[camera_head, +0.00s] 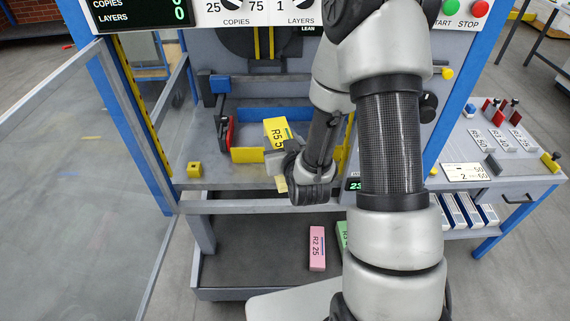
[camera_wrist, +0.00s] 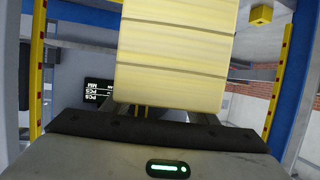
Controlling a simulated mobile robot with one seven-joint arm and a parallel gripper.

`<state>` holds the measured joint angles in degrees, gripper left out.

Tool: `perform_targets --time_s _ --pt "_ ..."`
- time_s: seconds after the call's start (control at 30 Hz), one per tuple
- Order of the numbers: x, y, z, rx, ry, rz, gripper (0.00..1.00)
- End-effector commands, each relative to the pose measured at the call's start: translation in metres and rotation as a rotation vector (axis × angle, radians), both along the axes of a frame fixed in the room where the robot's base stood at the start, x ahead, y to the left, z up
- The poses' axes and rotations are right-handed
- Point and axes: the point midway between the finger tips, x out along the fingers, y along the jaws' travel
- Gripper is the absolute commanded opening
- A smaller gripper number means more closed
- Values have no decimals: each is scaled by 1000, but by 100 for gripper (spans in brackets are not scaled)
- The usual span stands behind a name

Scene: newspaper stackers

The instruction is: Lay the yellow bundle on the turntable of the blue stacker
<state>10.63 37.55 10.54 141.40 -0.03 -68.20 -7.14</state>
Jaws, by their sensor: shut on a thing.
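The yellow bundle (camera_head: 277,133), its label starting with R5, is held by my gripper (camera_head: 280,158) inside the blue stacker (camera_head: 112,110). My gripper is shut on it. In the wrist view the bundle (camera_wrist: 175,60) fills the upper middle as pale yellow layers, tilted a little, beyond the dark edge of my gripper. In the head view the bundle is in front of a tray-like frame with a blue back wall (camera_head: 262,115) and a yellow front wall (camera_head: 246,155). I cannot make out the turntable's surface; the bundle and my arm hide part of that frame. I cannot tell whether the bundle touches anything below.
A pink bundle (camera_head: 317,248) and a green one (camera_head: 342,236) lie on the lower shelf. A clear door (camera_head: 85,170) stands open at left. A side table (camera_head: 505,177) is at right.

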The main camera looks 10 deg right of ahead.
Motion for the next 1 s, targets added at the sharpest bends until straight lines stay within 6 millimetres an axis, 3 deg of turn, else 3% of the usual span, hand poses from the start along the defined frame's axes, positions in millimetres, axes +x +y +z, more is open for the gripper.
perform_targets --time_s 0.07,0.47,0.77,1.0 --pt "17 0 -9 -4 -21 1 0" --pt "72 -3 2 -8 -23 -24 0" --pt "162 -7 -1 -4 -27 -93 0" --pt "243 -6 -38 -2 -19 -160 0"
